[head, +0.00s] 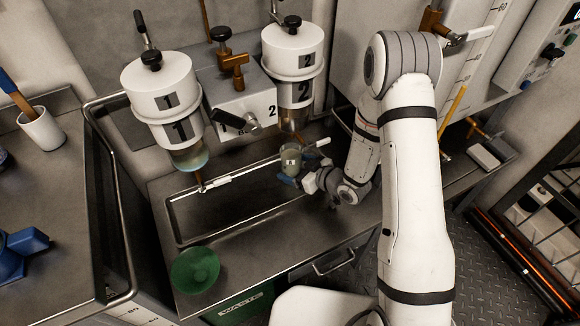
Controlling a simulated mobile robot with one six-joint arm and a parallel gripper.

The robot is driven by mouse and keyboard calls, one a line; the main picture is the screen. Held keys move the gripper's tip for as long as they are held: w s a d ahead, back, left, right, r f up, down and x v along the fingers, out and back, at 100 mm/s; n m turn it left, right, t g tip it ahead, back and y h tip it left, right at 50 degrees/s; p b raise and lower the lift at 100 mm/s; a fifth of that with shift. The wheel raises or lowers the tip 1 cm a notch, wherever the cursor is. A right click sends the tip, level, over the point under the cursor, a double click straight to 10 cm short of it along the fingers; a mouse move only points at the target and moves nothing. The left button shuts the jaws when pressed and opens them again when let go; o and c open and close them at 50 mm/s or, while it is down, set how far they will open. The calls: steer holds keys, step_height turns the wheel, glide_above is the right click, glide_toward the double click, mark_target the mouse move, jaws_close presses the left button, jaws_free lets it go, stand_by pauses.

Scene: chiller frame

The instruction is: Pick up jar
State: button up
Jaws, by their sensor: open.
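A small clear glass jar (290,158) with pale contents stands upright under the canister marked 2 (293,62), at the right part of the sunken tray (182,224). My gripper (290,177) reaches in from the right, low at the jar, with its fingers around or just beside the jar's lower part. The jaws are open. The exact gap between fingers and jar is too small to tell. My wrist hides part of the tray's right end.
A canister marked 1 (162,100) hangs at the left above the tray. A green bowl (195,269) stands at the bench's front left. A metal rail (123,215) borders the left. White-handled bars (231,177) cross the tray's back. The tray's middle is clear.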

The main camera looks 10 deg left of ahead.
steer(key=shift+x, duration=0.8)
steer(key=shift+c, duration=0.3)
steer(key=c, duration=1.3)
steer(key=shift+r, duration=0.1)
